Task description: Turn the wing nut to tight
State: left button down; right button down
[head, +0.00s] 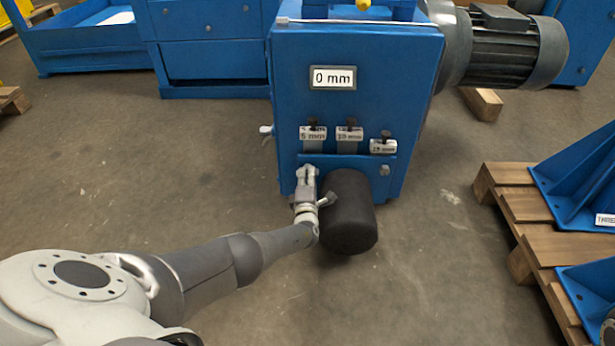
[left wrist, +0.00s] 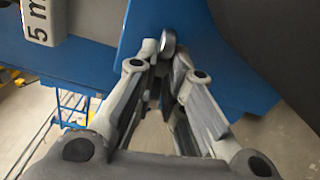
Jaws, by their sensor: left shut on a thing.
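The blue machine housing (head: 345,105) stands in front of me, with a blue bracket plate (head: 352,163) low on its face. My left gripper (head: 306,178) is at the left part of this plate, its fingers pointing at it. In the left wrist view the fingertips of the left gripper (left wrist: 166,55) close around a small round metal piece, the wing nut (left wrist: 168,42), at the blue plate. The fingers hide most of the wing nut, and its wings cannot be made out. My right gripper is not in view.
A black cylinder (head: 348,212) is close to the right of my left gripper. Labelled tabs (head: 349,134) hang above the plate, below a "0 mm" sign (head: 332,78). A motor (head: 505,45) sticks out at upper right. A wooden pallet (head: 525,207) with blue parts is at right.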

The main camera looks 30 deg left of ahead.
aim_at(307, 172)
pick_arm(q)
jog(key=shift+a, duration=0.15)
jog(key=c, duration=1.4)
grip_release()
jog(key=shift+c, duration=0.2)
jog(key=v, duration=1.2)
jog(key=shift+w, duration=0.1)
